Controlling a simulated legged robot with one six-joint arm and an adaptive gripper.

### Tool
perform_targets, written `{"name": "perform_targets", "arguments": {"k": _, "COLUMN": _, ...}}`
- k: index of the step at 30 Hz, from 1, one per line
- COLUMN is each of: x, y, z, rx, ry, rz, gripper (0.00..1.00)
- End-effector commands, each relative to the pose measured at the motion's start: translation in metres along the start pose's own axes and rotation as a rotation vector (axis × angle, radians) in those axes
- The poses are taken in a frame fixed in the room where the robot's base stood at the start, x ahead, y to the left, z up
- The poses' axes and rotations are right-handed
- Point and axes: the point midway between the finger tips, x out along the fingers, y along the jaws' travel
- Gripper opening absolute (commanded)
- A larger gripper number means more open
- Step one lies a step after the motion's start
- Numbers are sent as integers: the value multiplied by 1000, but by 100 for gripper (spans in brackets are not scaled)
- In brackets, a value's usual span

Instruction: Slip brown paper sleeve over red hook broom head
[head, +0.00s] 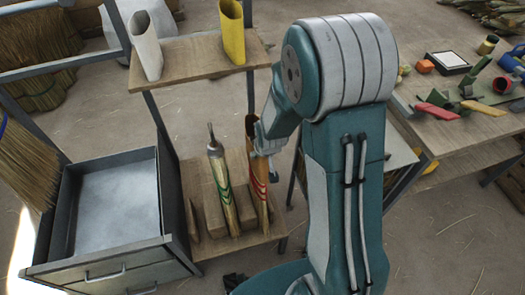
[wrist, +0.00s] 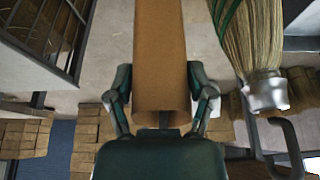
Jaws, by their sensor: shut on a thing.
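The brown paper sleeve (wrist: 160,55) is a long tube between my two fingers in the wrist view. My gripper (wrist: 161,98) is shut on it near one end. In the head view my gripper (head: 264,141) is beside the sleeve's upper part (head: 251,124), above the lower shelf. The red-banded broom head (head: 258,188) stands upright on that shelf, directly below the gripper. Its hook and top are hidden, and I cannot tell how far the sleeve is around it. The red broom head is not seen in the wrist view.
A green-banded broom head (head: 222,185) with a metal hook stands close on the left. A white sleeve (head: 147,45) and a yellow sleeve (head: 232,30) stand on the upper shelf (head: 190,60). A metal drawer unit (head: 110,225) is at left; a cluttered workbench (head: 455,125) is at right.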

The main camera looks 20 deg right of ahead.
Motion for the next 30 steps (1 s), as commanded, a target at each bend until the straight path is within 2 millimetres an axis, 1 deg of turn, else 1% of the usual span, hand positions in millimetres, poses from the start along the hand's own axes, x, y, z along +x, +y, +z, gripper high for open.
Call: {"name": "perform_targets", "arguments": {"k": 30, "x": 40, "y": -1, "z": 17, "rx": 1, "ry": -1, "rz": 1, "gripper": 36}}
